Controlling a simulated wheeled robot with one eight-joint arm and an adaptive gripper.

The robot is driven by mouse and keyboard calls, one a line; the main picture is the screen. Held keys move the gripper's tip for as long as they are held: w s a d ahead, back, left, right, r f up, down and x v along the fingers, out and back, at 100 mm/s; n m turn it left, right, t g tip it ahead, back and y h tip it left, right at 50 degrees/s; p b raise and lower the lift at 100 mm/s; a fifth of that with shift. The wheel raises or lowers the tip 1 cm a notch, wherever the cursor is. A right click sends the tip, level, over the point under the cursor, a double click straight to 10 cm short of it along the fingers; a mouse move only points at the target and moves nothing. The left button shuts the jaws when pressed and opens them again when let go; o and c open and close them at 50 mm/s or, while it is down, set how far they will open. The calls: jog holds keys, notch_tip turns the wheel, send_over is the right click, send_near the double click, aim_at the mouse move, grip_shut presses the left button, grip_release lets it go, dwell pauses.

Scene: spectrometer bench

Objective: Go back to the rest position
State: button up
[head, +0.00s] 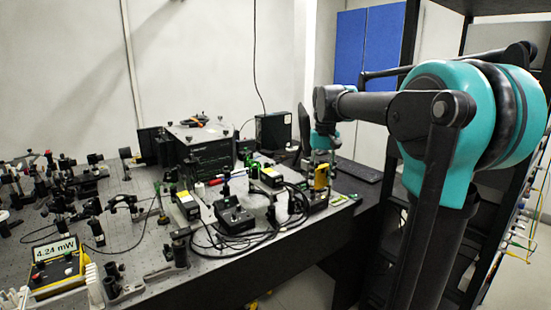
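My arm reaches in from the right over the bench. Its wrist bends down, and my gripper (321,160) points down at the right part of the optical bench (135,232). A small yellow object (320,177) is directly below or between the fingertips. I cannot tell whether the gripper touches it. The fingers are small and dark here, so their opening does not show clearly.
Several optical mounts crowd the bench's left side. A meter (56,252) reads 4.24 mW. Looped black cables (290,215) and a black control box (234,219) lie left of the gripper. A dark box (273,130) stands behind. A black rack rises at right.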

jog(key=s+d+f+t, duration=0.2)
jog(key=s+f, duration=0.9)
jog(key=f, duration=0.2)
jog(key=s+d+f+t, duration=0.2)
jog(key=s+f, duration=0.8)
jog(key=f, duration=0.3)
jog(key=shift+s+d+f, duration=0.15)
jog(key=shift+s+f, duration=0.05)
jog(key=shift+s, duration=0.15)
